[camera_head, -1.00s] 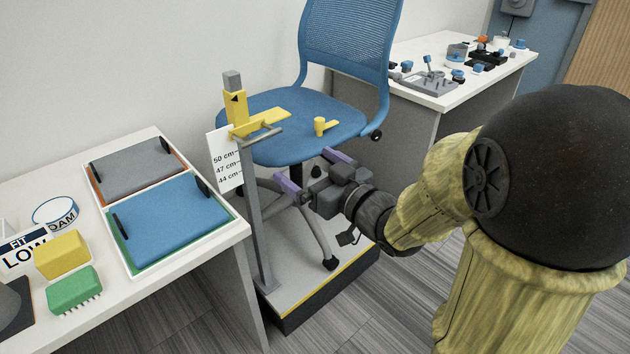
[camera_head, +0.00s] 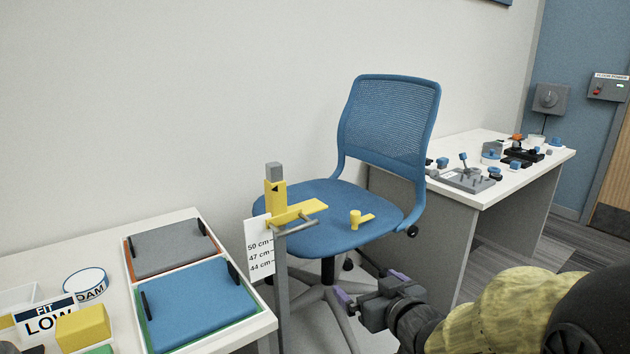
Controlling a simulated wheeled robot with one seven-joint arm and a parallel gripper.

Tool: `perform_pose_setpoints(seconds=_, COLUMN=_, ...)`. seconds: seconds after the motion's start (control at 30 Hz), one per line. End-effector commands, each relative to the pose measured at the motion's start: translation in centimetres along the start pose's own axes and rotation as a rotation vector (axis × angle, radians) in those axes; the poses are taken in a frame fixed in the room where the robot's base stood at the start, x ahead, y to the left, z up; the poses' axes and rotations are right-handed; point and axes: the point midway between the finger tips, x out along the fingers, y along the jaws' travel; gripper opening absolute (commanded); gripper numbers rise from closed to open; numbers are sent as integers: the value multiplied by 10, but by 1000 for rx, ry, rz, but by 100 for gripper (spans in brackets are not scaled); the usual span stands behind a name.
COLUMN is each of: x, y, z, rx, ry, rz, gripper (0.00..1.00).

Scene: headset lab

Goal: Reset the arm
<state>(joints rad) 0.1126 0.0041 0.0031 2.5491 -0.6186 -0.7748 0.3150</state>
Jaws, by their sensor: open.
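My gripper (camera_head: 368,285) is at the lower middle of the head view, with its two purple-tipped fingers spread apart and nothing between them. It is in front of and below the seat of the blue chair (camera_head: 388,122), to the right of the grey post of the height gauge (camera_head: 283,305). My arm (camera_head: 497,308) reaches in from the lower right corner. The gauge has a yellow slider with a pointer (camera_head: 275,197) and a white scale card (camera_head: 260,249) marked 50, 47 and 44 cm.
A yellow knob-like piece (camera_head: 356,219) lies on the chair seat. The left table (camera_head: 107,241) holds a tray with grey and blue pads (camera_head: 198,302), a FOAM ring (camera_head: 85,285) and a yellow block (camera_head: 83,328). The right desk (camera_head: 545,155) carries several small parts.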

Motion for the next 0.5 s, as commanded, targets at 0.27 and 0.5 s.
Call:
perform_pose_setpoints(seconds=0.27, x=-18, y=26, z=83, rx=73, ry=-414, rz=201, gripper=100)
perform_pose_setpoints(seconds=0.5, x=-55, y=16, z=140, rx=165, ry=-750, rz=254, gripper=100)
